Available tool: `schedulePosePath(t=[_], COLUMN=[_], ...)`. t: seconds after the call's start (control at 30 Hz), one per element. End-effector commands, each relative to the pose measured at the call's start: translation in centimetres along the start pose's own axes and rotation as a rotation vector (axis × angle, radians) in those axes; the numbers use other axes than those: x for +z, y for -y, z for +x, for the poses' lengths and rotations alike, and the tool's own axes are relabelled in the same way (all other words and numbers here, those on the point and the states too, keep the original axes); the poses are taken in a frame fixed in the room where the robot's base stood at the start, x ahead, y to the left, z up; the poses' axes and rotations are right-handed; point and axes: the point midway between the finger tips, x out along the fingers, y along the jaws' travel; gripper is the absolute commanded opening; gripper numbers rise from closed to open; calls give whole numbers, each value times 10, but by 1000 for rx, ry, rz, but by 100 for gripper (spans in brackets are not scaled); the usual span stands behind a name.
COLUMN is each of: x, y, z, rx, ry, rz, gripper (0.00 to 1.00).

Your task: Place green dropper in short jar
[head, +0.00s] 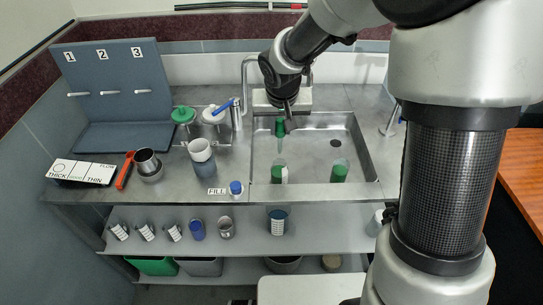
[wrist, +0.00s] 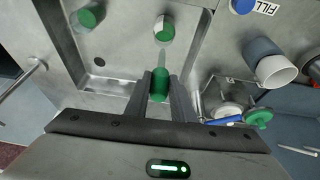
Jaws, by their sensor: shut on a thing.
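My gripper (wrist: 160,80) is shut on the green dropper (wrist: 159,88), holding it above the sink. In the head view, the dropper (head: 280,128) hangs roughly upright below my gripper (head: 284,112), with its clear tip downward. Two small clear jars with green in them stand apart in the sink. The left jar (head: 279,174) also has a white patch and shows ahead of the dropper's tip in the wrist view (wrist: 164,30). The other jar (head: 339,173) stands to its right. I cannot tell which is the short jar. The dropper appears clear of both.
The steel sink (head: 360,150) has raised edges, with a tap (head: 246,75) behind. A wire holder (head: 208,130) with a green-topped item and a blue-handled one stands left.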

Motion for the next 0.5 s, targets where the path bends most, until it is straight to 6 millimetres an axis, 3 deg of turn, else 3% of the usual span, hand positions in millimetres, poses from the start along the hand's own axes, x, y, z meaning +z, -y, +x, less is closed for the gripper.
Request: schedulePosePath(t=[0.1,0.5], x=[11,28], y=[1,1], z=[24,64], rx=[1,2], ry=[5,5], rz=[-2,-2], gripper=[1,1])
